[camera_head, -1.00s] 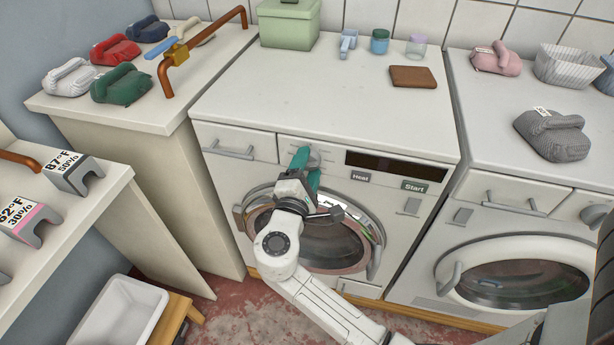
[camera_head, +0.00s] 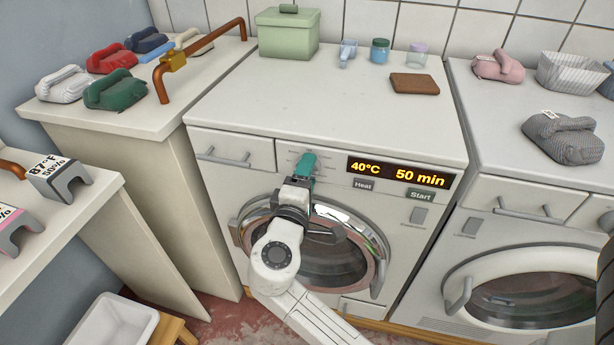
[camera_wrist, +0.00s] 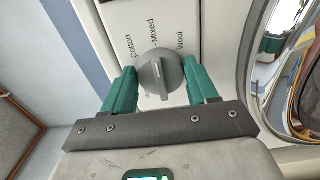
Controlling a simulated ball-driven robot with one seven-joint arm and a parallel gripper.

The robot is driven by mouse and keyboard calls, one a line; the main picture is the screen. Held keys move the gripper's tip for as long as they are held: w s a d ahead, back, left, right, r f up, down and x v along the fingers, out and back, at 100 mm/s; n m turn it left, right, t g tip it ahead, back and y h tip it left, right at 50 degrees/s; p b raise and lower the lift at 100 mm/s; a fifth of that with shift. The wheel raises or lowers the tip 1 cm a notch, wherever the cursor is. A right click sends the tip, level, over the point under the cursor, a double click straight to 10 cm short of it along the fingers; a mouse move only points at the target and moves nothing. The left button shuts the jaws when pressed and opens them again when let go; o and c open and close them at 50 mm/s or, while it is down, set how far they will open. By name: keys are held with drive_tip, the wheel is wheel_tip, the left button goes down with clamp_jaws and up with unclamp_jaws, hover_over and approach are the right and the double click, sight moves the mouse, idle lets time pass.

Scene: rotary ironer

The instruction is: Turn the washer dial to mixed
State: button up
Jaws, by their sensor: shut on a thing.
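The washer (camera_head: 330,130) is the white front-loader in the middle. Its grey dial (camera_wrist: 161,75) shows in the wrist view, with "Cotton", "Mixed" and "Wool" printed around it. The dial's raised ridge lies roughly in line with "Mixed" (camera_wrist: 153,38). I cannot tell which end is the pointer. My gripper (camera_wrist: 160,68) has its green fingers on either side of the dial, shut on it. In the head view my gripper (camera_head: 304,166) hides most of the dial. The washer display (camera_head: 398,173) is lit and reads "40°C" and "50 min".
Heat (camera_head: 363,185) and Start (camera_head: 421,195) buttons sit below the display. The round door (camera_head: 335,262) is just below my gripper. A second machine (camera_head: 520,260) stands at the right. A green box (camera_head: 287,35) and a brown sponge-like block (camera_head: 414,84) are on top.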

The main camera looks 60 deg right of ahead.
drive_tip(key=o, duration=1)
drive_tip(key=v, duration=1)
drive_tip(key=shift+a, duration=0.4)
drive_tip(key=shift+s, duration=0.15)
